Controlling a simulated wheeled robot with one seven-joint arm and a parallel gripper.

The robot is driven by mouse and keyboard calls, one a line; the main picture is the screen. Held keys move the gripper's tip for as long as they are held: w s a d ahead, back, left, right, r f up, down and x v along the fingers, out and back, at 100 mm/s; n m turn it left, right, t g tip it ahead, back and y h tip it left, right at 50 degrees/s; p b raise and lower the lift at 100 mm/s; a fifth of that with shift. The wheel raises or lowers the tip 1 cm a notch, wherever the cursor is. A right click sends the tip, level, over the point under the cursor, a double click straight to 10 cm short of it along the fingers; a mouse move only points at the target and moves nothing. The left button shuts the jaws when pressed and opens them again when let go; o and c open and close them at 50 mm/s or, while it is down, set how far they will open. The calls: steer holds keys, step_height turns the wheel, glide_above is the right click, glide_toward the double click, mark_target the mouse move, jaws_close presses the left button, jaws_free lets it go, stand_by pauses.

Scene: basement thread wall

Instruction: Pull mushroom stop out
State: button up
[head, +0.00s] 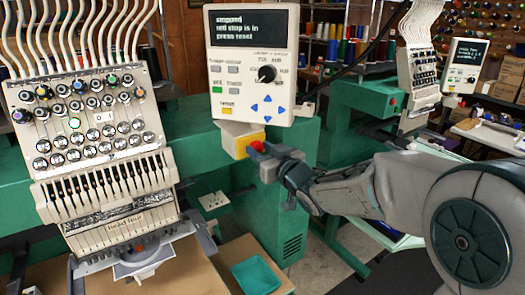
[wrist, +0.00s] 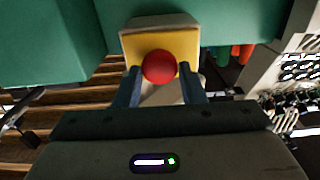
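The red mushroom stop (wrist: 158,67) sits on the yellow face of a pale box (wrist: 130,44) in the wrist view. In the head view the red stop (head: 257,146) shows small at the right side of the yellow-faced box (head: 238,141), below the control panel (head: 250,65). My gripper (wrist: 160,72) is open, with one blue-grey finger on each side of the stop. A gap shows between the stop and each finger. In the head view my gripper (head: 267,160) is right at the stop and partly covers it. How deep the fingers reach is unclear.
The panel's screen (head: 250,29) reads that it is stopped, the red stop is in, press reset. The embroidery head (head: 95,150) with several needles stands at left. A green bin (head: 256,276) lies below. A second machine (head: 416,80) stands at right behind my arm.

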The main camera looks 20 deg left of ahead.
jaws_close()
steer(key=shift+s+d+f+b, duration=0.1)
steer(key=shift+d+f+b, duration=0.1)
steer(key=shift+b, duration=0.25)
steer(key=shift+s+d, duration=0.2)
steer(key=shift+r, duration=0.1)
steer(key=o, duration=0.5)
jaws_free()
steer(key=shift+o, duration=0.2)
steer(key=shift+s, duration=0.1)
steer(key=b+v, duration=0.2)
steer(key=v, duration=1.2)
steer(key=shift+b, duration=0.3)
